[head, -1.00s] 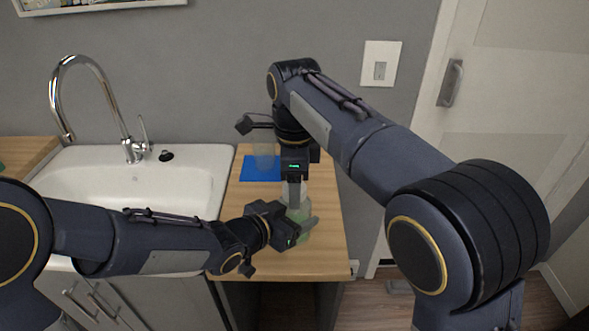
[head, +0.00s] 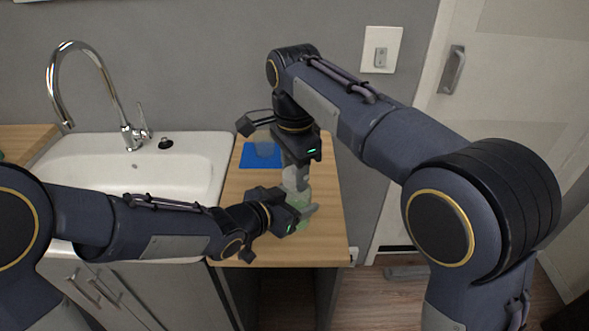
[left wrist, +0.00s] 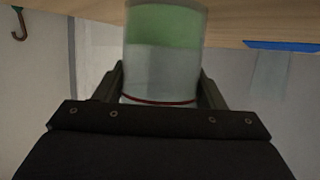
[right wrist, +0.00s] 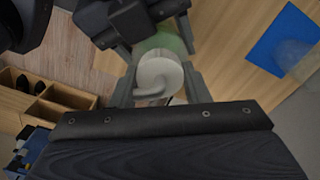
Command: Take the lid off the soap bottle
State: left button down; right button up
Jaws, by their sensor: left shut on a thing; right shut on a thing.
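The soap bottle (head: 304,197) stands on the wooden counter, clear with green soap inside; it fills the top of the left wrist view (left wrist: 163,60). My left gripper (head: 303,214) is shut around the bottle's body from the side. The lid is a pale pump top with a curved spout, seen in the right wrist view (right wrist: 158,76). My right gripper (right wrist: 158,88) is shut on the lid from above. In the head view the right gripper mostly hides the lid, so I cannot tell whether it is apart from the bottle.
A clear cup (head: 264,146) stands on a blue mat (head: 248,158) behind the bottle. The white sink (head: 90,165) and its faucet (head: 133,135) are to the left. The front of the wooden counter (head: 260,252) is clear. An open wooden organizer (right wrist: 55,108) shows low in the right wrist view.

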jog(key=n, duration=2.2)
jog(key=shift+n, duration=0.3)
jog(key=n, duration=0.2)
jog(key=shift+n, duration=0.4)
jog(key=n, duration=0.4)
jog(key=shift+n, duration=0.4)
jog(key=shift+r, duration=0.35)
